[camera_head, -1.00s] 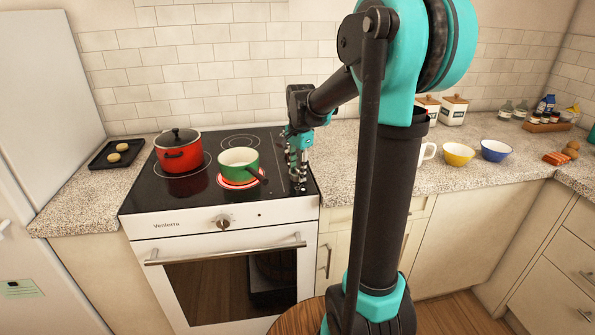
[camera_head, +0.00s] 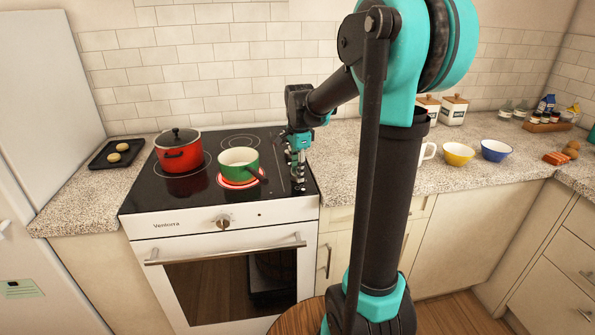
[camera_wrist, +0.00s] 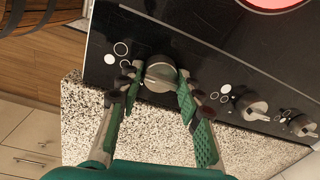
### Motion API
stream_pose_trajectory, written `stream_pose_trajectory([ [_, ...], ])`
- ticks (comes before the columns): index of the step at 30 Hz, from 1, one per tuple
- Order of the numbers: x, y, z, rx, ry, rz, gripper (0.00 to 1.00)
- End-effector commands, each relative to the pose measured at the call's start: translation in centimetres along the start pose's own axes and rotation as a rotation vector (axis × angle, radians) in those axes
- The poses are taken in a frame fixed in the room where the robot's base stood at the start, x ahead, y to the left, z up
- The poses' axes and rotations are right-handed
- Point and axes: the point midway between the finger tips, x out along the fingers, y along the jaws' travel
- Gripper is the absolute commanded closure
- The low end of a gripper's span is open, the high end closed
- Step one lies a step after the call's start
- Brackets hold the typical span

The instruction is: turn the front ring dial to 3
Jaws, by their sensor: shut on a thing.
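The front dial (camera_wrist: 160,73) is a round grey knob with a raised grip bar, at the right front corner of the black cooktop (camera_head: 150,198). My gripper (camera_wrist: 159,85) has its two green-padded fingers on either side of this dial and is shut on it. In the head view my gripper (camera_head: 300,186) points down at the cooktop's right edge, and the dial there is too small and covered to make out. No number or pointer position on the dial can be read. A white dot and a ring outline (camera_wrist: 115,54) are marked beside it.
Two more dials (camera_wrist: 252,106) (camera_wrist: 303,125) stand in line behind it. A green pot (camera_head: 238,164) sits on a glowing burner, its dark handle pointing towards my gripper. A red lidded pot (camera_head: 178,156) stands left. Speckled counter (camera_wrist: 90,125) borders the cooktop.

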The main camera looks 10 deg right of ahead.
Motion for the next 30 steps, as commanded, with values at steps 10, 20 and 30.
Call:
stream_pose_trajectory([
  [10,0.0,0.1,0.0,0.0,0.0,0.001,0.44],
  [20,-1.0,0.1,0.0,0.0,-0.001,0.001,0.44],
  [30,-7.4,0.1,0.0,0.0,-0.001,0.001,0.44],
])
